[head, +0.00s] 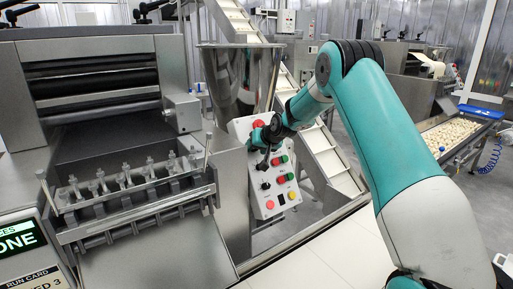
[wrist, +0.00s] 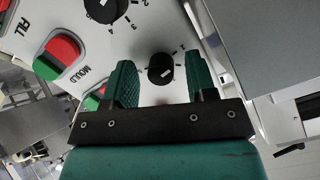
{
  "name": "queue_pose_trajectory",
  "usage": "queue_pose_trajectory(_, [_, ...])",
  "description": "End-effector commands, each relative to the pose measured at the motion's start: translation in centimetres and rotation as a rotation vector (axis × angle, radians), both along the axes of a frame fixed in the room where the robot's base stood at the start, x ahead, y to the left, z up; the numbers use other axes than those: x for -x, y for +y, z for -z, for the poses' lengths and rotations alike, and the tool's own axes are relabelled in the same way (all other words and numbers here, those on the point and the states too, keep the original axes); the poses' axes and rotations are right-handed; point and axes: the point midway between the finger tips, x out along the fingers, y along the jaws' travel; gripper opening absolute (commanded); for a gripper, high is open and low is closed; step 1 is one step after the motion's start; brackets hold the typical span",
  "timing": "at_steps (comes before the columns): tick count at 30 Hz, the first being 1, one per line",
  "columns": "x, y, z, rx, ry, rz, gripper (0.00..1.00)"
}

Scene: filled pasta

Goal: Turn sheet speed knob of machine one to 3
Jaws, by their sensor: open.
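The white control panel (head: 262,200) of the machine with the "ONE" display (head: 20,239) stands beside the steel hopper. In the wrist view, a black knob (wrist: 160,68) with a white pointer mark sits between the two green fingers of my gripper (wrist: 162,72). The fingers are open, one on each side, with visible gaps to the knob. A numbered scale partly shows around it; its name label is not visible. A second black knob (wrist: 105,8) is cut off at the top edge. In the head view, my gripper (head: 263,146) is at the panel, and the wrist hides part of it.
Red-green buttons (wrist: 57,55) marked "MOULD" and "FILL" lie close to my left finger in the wrist view. A steel hopper (head: 238,75) and inclined conveyor (head: 322,150) stand near the panel. A run card under the display is partly cut off, showing "ED 3".

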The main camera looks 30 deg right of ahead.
Motion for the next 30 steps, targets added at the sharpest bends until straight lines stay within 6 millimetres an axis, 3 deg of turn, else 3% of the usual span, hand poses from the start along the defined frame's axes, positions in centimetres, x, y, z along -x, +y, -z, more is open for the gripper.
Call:
queue_pose_trajectory(2, [0.02, 0.00, -0.01, 0.000, 0.000, 0.000, 0.49])
queue_pose_trajectory(8, [0.04, -0.01, -0.02, 0.000, 0.000, 0.000, 0.03])
queue_pose_trajectory(20, [0.06, -0.08, 0.06, -0.049, 0.003, 0.031, 0.03])
queue_pose_trajectory(30, [0.09, -0.15, 0.18, -0.260, 0.011, 0.163, 0.03])
